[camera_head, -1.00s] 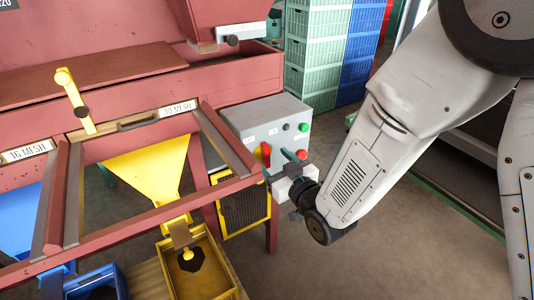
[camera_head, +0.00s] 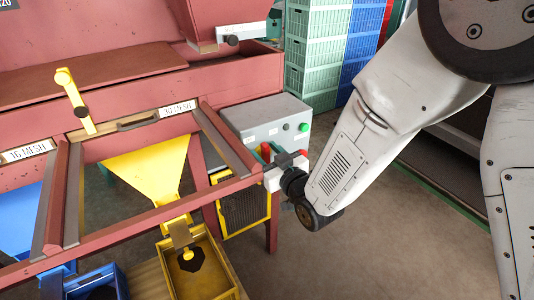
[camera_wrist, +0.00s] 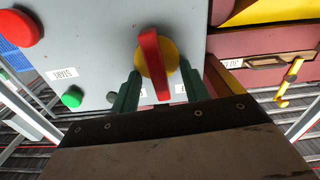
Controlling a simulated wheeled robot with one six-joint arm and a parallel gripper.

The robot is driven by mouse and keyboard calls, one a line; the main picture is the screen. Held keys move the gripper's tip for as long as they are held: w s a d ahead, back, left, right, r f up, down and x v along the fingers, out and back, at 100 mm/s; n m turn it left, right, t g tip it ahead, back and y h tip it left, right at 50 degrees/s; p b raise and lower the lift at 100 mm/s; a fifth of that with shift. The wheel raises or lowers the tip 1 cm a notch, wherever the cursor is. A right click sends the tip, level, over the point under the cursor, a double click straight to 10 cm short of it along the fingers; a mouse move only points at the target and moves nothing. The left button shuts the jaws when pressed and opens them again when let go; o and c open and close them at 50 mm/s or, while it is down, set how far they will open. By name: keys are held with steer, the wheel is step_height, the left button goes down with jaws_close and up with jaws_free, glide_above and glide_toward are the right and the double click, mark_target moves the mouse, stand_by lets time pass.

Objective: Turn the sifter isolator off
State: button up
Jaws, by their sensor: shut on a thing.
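The sifter isolator is a red bar handle (camera_wrist: 151,60) on a yellow disc (camera_wrist: 170,55), set in the face of a grey control box (camera_head: 262,112). In the wrist view the handle stands nearly upright, its lower end between my two green fingers. My gripper (camera_wrist: 157,88) is shut on the handle. In the head view my gripper (camera_head: 280,158) is against the box's front, and only a bit of the red handle (camera_head: 266,152) shows. Small white labels beside the fingers are partly hidden, and I cannot read them.
A green button (camera_wrist: 72,97) with a START label and a red button (camera_wrist: 20,28) share the box face. The red sifter frame (camera_head: 150,235) and a yellow chute (camera_head: 150,170) are left of my gripper. Stacked crates (camera_head: 315,55) stand behind.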

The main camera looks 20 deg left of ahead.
steer(key=shift+n, duration=0.4)
steer(key=n, duration=0.3)
steer(key=shift+s+a+f+n, duration=0.1)
steer(key=shift+s+a+n, duration=0.1)
steer(key=shift+s+n, duration=0.1)
steer(key=shift+s+a+f+n, duration=0.1)
steer(key=shift+n, duration=0.8)
steer(key=shift+a+f+n, duration=0.1)
steer(key=shift+n, duration=0.8)
steer(key=o, duration=1)
steer(key=shift+c, duration=0.2)
steer(key=shift+d, duration=0.1)
steer(key=v, duration=0.7)
steer(key=shift+s+d, duration=0.2)
steer(key=shift+d, duration=0.1)
